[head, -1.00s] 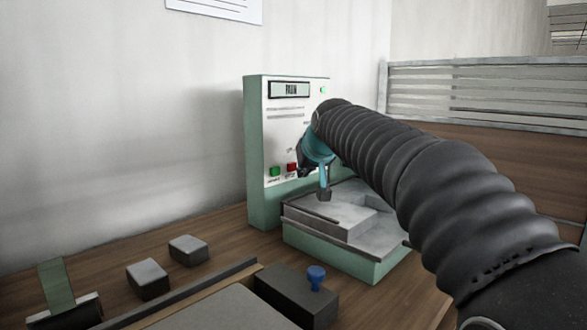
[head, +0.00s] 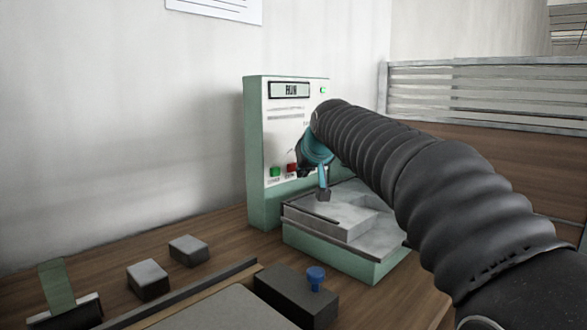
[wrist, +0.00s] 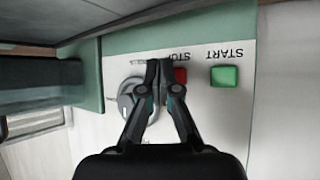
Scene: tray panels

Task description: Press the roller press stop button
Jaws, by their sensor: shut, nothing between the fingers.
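The press panel (head: 283,130) is white in a green housing and its display (head: 290,90) appears to read RUN. The red stop button (head: 291,168) sits beside the green start button (head: 275,171). In the wrist view the panel is upside down: the red button (wrist: 181,75) is partly covered by my gripper (wrist: 160,66), and the green button (wrist: 225,75) is clear to its right. My gripper is shut and empty, its tips just left of the red button in that view. I cannot tell whether they touch the panel.
A round dial (wrist: 130,97) lies left of my fingertips in the wrist view. The press bed (head: 350,215) stands below the panel. A dark block (head: 290,292) with a blue knob (head: 316,276) and two grey blocks stand on the table in front.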

